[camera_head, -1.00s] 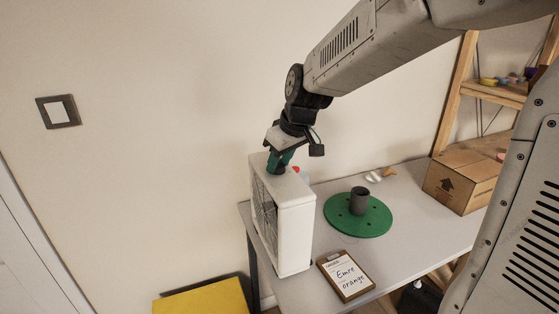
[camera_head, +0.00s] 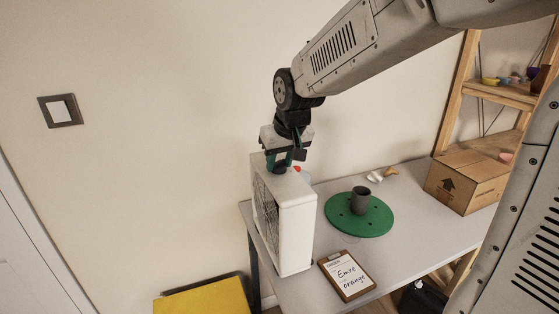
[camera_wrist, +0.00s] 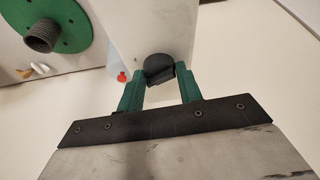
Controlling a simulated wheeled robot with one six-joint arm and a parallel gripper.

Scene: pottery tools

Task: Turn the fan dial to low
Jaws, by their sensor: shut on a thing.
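The white box fan (camera_head: 296,225) stands upright at the left end of the table, its dark grille facing left. Its dark round dial (camera_wrist: 159,68) is on the top face, seen in the wrist view. My gripper (camera_head: 281,163) is above the fan top, pointing down. In the wrist view my gripper (camera_wrist: 158,78) has its green fingers on either side of the dial and is shut on it. The dial's setting marks cannot be made out, so I cannot tell which setting it is on.
A green round board (camera_head: 376,222) with a dark cup (camera_head: 361,199) is right of the fan. A clipboard (camera_head: 346,275) lies at the table's front edge. A cardboard box (camera_head: 466,185) stands at the right. A red-capped bottle (camera_wrist: 118,74) is close beside the fan.

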